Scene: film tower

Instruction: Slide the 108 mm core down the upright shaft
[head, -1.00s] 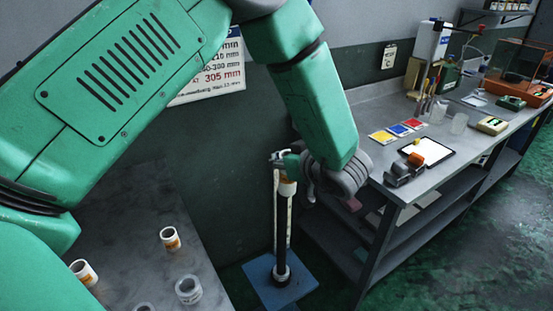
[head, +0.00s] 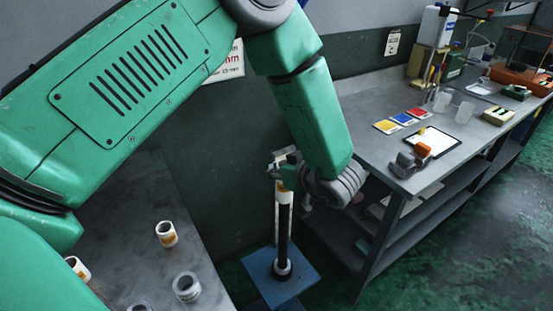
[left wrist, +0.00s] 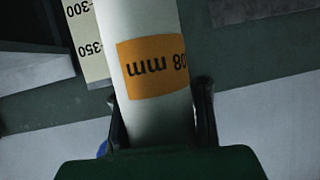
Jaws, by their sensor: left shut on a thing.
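My left gripper (head: 287,172) is shut on a white core (head: 285,196) with an orange label, held upright. In the left wrist view the core (left wrist: 150,110) stands between the two fingers, its label reading "08 mm" upside down with the first digit cut off. In the head view the core's lower end lines up with the dark upright shaft (head: 283,232), which shows below it. The shaft's top is hidden, so I cannot tell for certain whether the core is around it. The shaft stands on a blue base (head: 295,284), with a pale ring (head: 282,271) at its foot.
A pale scale strip (left wrist: 88,40) stands beside the shaft. Several other cores, including one with an orange label (head: 166,234) and a wide grey one (head: 186,287), stand on the left table (head: 130,215). A workbench (head: 375,160) with a clipboard (head: 432,143) is at right.

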